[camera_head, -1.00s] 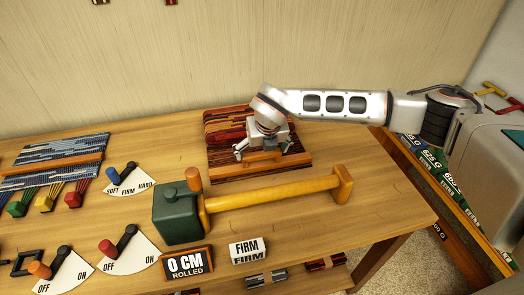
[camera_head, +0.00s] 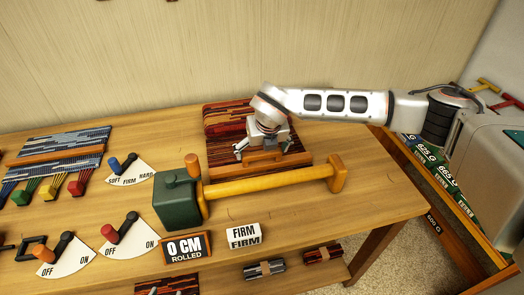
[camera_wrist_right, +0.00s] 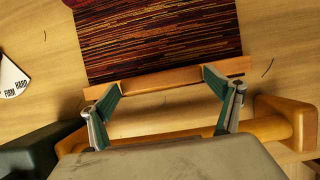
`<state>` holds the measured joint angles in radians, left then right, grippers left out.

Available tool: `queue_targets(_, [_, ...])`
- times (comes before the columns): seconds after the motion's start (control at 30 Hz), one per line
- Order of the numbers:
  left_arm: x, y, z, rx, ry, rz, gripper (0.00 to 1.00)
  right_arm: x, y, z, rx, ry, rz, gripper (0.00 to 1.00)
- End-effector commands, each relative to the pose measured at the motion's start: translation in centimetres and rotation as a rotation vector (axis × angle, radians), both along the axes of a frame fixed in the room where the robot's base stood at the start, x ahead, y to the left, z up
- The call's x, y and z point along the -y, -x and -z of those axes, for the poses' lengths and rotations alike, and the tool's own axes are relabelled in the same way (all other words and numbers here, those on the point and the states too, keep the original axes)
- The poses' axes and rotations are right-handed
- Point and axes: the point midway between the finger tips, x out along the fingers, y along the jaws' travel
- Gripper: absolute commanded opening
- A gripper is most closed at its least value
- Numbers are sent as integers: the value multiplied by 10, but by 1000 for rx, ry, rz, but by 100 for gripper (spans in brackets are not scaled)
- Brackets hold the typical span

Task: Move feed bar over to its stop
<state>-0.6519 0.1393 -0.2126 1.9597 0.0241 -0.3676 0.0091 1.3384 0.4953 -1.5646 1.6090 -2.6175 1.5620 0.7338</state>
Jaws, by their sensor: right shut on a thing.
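The feed bar (camera_head: 262,159) looks like an orange wooden bar lying across a red-and-dark striped panel (camera_head: 225,118) near the back of the table. My right gripper (camera_head: 262,152) comes down over the panel and is shut on the bar. In the right wrist view, the green-padded fingertips of the gripper (camera_wrist_right: 160,80) sit at both ends of the raised middle of the bar (camera_wrist_right: 160,79). The striped cloth lies beyond it. I cannot make out the stop. My left gripper is not in view.
A green block with a long orange roller (camera_head: 270,186) lies just in front of the panel. Lever dials (camera_head: 128,238), a "0 CM ROLLED" sign (camera_head: 185,247) and a "FIRM" sign (camera_head: 243,236) stand along the front. A blue striped panel (camera_head: 65,148) is at left.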

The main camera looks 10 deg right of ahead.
Motion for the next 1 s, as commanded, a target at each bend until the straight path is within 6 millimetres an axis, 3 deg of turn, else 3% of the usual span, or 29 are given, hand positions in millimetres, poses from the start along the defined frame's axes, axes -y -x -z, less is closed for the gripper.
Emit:
queue_targets(0.07, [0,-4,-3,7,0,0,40,-1,5,3,-15,0,0,100])
queue_targets(0.47, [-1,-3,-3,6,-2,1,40,0,6,-7,-6,0,0,100])
queue_targets(1.0, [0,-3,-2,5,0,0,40,0,43,-96,-7,-1,0,100])
